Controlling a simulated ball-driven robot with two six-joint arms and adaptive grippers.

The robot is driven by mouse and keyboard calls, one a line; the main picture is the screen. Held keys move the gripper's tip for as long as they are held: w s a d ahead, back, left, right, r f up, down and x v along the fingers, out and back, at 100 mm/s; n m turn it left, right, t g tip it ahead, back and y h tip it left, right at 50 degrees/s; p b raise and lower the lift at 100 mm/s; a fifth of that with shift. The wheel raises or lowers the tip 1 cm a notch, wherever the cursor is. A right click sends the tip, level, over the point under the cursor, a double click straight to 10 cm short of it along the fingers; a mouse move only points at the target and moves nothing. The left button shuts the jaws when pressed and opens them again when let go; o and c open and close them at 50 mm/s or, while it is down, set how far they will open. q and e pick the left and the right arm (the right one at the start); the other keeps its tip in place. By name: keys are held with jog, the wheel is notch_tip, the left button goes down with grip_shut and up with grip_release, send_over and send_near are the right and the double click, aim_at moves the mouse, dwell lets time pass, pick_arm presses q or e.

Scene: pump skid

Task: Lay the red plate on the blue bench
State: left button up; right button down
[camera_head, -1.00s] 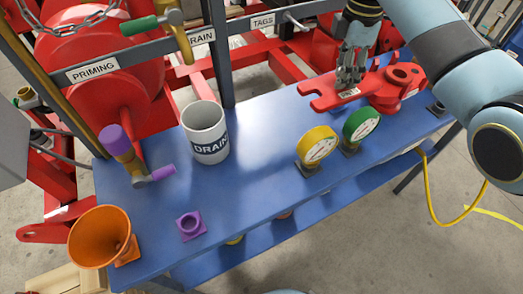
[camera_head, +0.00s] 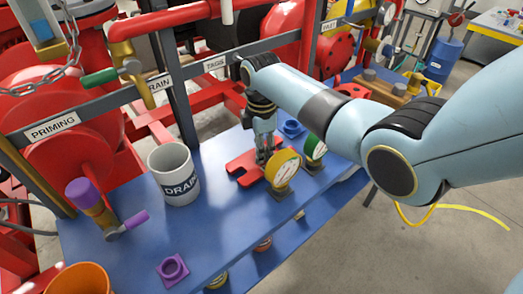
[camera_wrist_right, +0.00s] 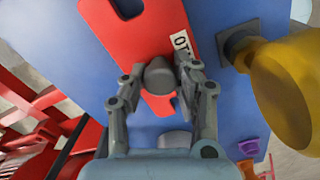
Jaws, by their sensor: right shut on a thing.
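The red plate (camera_head: 243,172) has slotted ends and a white label. It lies flat at or just above the blue bench (camera_head: 225,225), behind the yellow gauge; I cannot tell whether it touches the top. My right gripper (camera_head: 264,155) comes down on it from above. In the right wrist view the fingers (camera_wrist_right: 160,78) are shut on the grey knob of the red plate (camera_wrist_right: 145,45), with blue bench surface around it. The gauge hides part of the plate in the head view. My left gripper is not in view.
A purple socket (camera_head: 172,268) and an orange cup (camera_head: 76,282) are nearer. Bench between mug and plate is clear.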

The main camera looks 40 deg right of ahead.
jog(key=shift+f, duration=0.2)
jog(key=shift+f, duration=0.15)
jog(key=c, duration=1)
grip_release()
notch_tip(320, 180, up, 12)
jog(key=shift+p, duration=0.35)
